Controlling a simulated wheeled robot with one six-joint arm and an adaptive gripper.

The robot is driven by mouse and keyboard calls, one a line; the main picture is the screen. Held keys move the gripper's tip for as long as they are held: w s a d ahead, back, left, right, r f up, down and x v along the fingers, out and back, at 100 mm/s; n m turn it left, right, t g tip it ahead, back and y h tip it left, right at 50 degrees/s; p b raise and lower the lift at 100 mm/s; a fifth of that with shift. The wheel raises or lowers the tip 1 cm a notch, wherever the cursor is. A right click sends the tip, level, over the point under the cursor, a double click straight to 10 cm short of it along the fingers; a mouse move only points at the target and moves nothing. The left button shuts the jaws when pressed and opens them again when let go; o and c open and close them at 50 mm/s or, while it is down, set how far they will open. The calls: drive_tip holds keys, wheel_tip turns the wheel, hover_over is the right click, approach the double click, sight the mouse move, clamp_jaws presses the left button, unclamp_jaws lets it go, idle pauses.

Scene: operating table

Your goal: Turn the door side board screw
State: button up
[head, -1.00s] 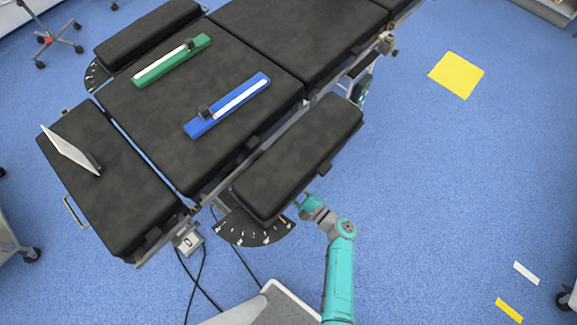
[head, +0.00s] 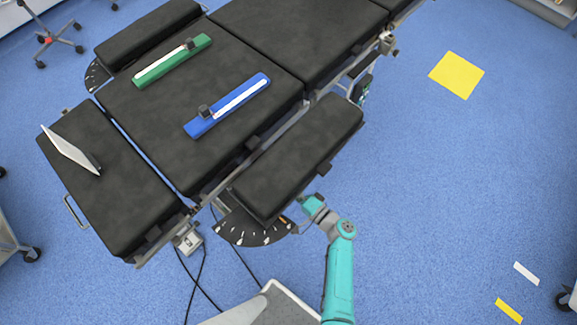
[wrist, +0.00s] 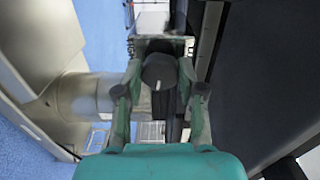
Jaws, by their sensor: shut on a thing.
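The door side board (head: 300,160) is a black padded board along the near right edge of the operating table. In the wrist view, a dark round knob (wrist: 159,71) with a short pale mark, which looks like the board's screw, sits between my fingertips. My gripper (wrist: 160,88) is shut on this knob, one green finger on each side. In the head view, my gripper (head: 309,203) is at the underside of the board's near right edge; its fingers and the knob are hidden there.
A dark fan-shaped plate (head: 250,234) with pale marks lies under the board's near end. The table (head: 165,110) carries a green bar (head: 165,66) and a blue bar (head: 200,127). Cables hang at the near left. The blue floor to the right is open.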

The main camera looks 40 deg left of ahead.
drive_tip(key=shift+f+n, duration=0.1)
drive_tip(key=shift+n, duration=10)
drive_tip(key=o, duration=1.1)
drive_tip(key=shift+o, duration=0.2)
drive_tip(key=d, duration=1.2)
drive_tip(key=shift+s, duration=0.4)
